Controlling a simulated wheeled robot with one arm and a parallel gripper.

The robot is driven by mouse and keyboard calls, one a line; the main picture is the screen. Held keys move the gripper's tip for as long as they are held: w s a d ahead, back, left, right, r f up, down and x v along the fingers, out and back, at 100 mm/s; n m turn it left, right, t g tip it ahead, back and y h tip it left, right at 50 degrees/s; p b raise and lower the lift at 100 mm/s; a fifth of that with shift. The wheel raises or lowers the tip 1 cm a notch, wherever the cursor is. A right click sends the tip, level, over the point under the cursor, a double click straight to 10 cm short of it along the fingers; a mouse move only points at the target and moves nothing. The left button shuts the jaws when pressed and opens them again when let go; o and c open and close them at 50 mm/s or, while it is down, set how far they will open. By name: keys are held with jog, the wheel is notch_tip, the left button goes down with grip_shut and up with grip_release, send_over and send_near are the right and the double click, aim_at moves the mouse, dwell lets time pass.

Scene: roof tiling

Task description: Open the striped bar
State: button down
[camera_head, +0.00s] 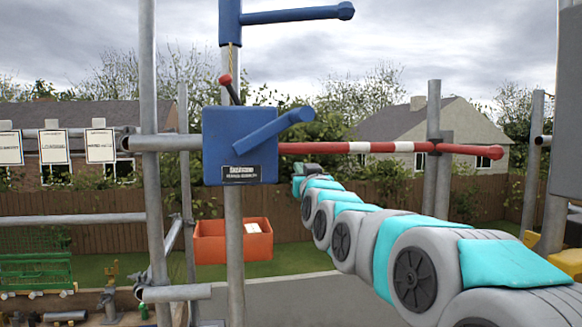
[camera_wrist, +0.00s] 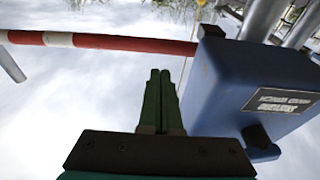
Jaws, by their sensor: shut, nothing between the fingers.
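The red and white striped bar (camera_head: 358,147) runs level from the blue box (camera_head: 228,160) to a bracket on a grey post at the right, its red knob end past the post. A blue lever (camera_head: 270,129) slants up to the right across the box front. My gripper (camera_head: 297,180) is small in the head view, just below the bar near the box. In the wrist view my gripper (camera_wrist: 158,75) is shut and empty. The striped bar (camera_wrist: 120,42) passes beyond its fingertips there, and the blue box (camera_wrist: 240,85) is beside them at the right. I see no clear contact.
A grey post (camera_head: 433,105) stands at the bar's right end. Scaffold poles (camera_head: 150,200) and a red-orange bin (camera_head: 232,242) are at the left. Another blue lever (camera_head: 295,14) sticks out above the box. Open air lies above the bar.

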send_near(287, 152)
jog(key=f+x, duration=0.1)
jog(key=x, duration=0.3)
jog(key=shift+w+a+r, duration=0.25)
jog(key=shift+w+r, duration=0.5)
jog(key=shift+w, duration=0.1)
jog(key=shift+w+a, duration=0.1)
jog(key=shift+w, duration=0.4)
jog(key=shift+a, duration=0.1)
